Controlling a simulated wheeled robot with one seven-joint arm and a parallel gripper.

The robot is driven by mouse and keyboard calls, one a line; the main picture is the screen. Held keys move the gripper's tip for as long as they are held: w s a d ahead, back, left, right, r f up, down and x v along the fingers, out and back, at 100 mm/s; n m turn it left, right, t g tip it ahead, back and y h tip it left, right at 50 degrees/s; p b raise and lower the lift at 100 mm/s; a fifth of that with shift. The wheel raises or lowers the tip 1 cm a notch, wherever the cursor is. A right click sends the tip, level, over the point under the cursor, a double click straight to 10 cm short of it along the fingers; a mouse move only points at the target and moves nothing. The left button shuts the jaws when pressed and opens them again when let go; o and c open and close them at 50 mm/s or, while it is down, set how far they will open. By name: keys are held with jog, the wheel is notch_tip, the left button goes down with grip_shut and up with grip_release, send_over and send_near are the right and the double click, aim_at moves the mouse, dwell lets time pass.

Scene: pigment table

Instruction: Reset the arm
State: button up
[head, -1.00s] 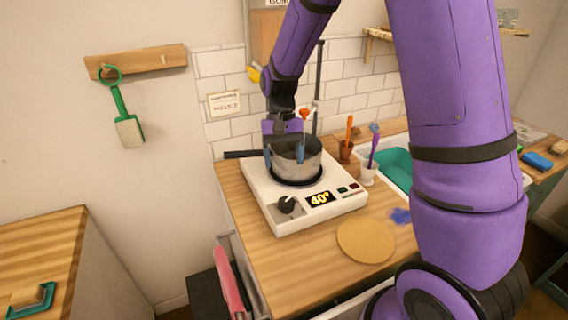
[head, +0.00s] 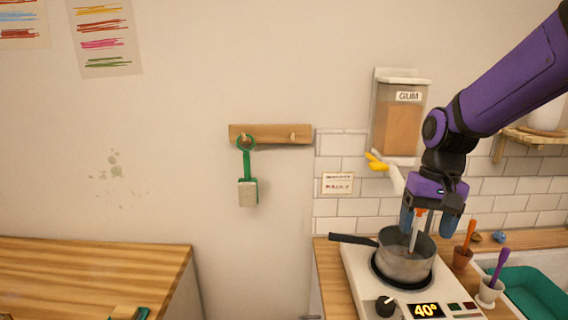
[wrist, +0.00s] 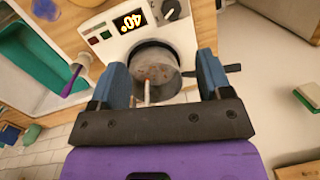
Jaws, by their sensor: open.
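My gripper (head: 430,222) is open above the metal saucepan (head: 405,262), its blue fingers pointing down. In the wrist view, my gripper (wrist: 167,82) has its fingers wide apart with the saucepan (wrist: 157,70) beyond them. An orange-topped stirring stick (head: 415,232) stands in the pan and shows between the fingers in the head view. The pan sits on a white hot plate (head: 358,290) whose display reads 40°. My purple arm reaches in from the upper right.
A gum dispenser (head: 400,118) hangs on the wall behind the pan. A green-handled tool (head: 248,190) hangs from a wooden rack (head: 275,134). Small pots with an orange tool (head: 467,238) and a purple tool (head: 498,265) stand right of the pan, near a teal basin (head: 530,298).

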jog(key=s+d+r+n+t, duration=0.1)
jog(key=s+r+t, duration=0.2)
jog(key=s+r, duration=0.2)
jog(key=s+d+r+t+h, duration=0.1)
jog(key=s+r, duration=0.4)
jog(key=s, duration=0.6)
jog(key=shift+s+d+n+t, duration=0.35)
jog(key=shift+d+t, duration=0.3)
jog(key=shift+t, duration=0.55)
